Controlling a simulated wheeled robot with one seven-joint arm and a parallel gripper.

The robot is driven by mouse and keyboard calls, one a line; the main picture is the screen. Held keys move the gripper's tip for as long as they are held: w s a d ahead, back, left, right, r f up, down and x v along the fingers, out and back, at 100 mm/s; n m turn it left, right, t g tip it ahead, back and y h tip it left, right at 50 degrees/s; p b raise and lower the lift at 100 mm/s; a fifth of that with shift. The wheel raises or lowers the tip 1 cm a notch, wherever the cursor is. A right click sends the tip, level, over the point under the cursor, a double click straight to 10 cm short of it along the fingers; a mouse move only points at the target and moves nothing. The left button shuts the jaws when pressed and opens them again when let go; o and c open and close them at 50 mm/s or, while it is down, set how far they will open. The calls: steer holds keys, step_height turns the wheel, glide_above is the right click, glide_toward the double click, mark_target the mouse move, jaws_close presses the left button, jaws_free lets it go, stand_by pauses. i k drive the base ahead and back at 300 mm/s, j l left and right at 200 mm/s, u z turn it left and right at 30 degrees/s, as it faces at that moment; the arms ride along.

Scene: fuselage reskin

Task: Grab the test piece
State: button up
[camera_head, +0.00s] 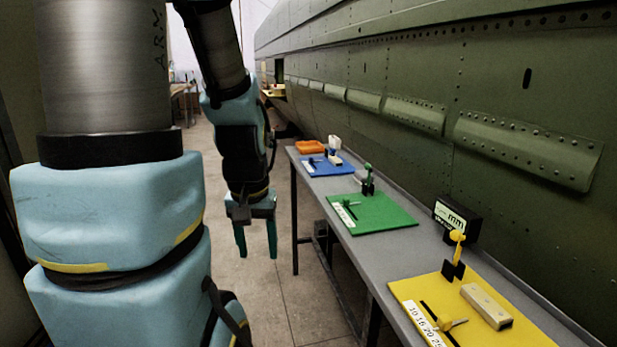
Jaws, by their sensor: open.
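A beige rectangular block (487,306) lies on the yellow mat (405,290) at the near end of the grey table. It looks like a test piece. A smaller pale block (335,160) lies on the blue mat (316,170) at the far end; I cannot tell which one the task means. My gripper (256,252) hangs pointing down to the left of the table, over the floor. Its two teal fingers are apart with nothing between them. It is well clear of both blocks.
The grey table (398,253) runs along the green fuselage (520,90). A green mat (385,218) lies mid-table. A yellow clamp-like stand (457,240) and a black digital gauge (456,219) stand near the beige block. An orange tray (310,146) sits at the far end.

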mark_target(496, 315)
steer(key=l+z, duration=0.1)
steer(key=z, duration=0.25)
steer(key=i+z, duration=0.15)
steer(key=z, duration=0.2)
steer(key=i+l+z, duration=0.1)
steer(key=z, duration=0.3)
